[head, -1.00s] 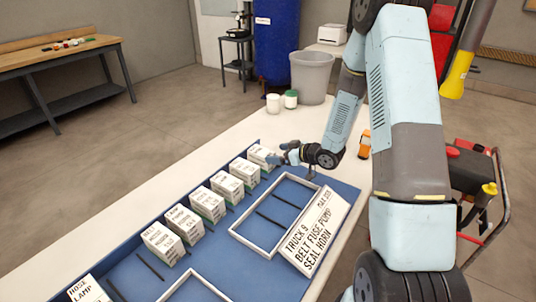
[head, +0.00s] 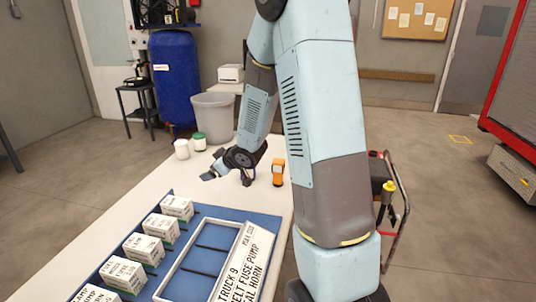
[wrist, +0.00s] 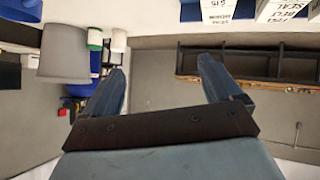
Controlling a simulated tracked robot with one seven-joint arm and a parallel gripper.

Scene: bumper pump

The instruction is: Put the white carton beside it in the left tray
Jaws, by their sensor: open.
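Several white cartons with black print stand in a row along the left of the blue board in the head view. The farthest is the white carton (head: 177,206), nearer ones are another (head: 161,227) and a third (head: 144,248). A white-framed tray (head: 183,259) lies right of the row, with dark divider strips; its near end is cut off. No second tray shows in the head view now. My gripper (head: 227,179) is open and empty beyond the far end of the row, apart from the cartons. In the wrist view my gripper's fingers (wrist: 161,68) are spread with nothing between them.
A sign (head: 246,262) naming Truck 9 leans along the tray's right side. A grey bin (head: 213,117) is behind. The white tabletop left of the board is clear.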

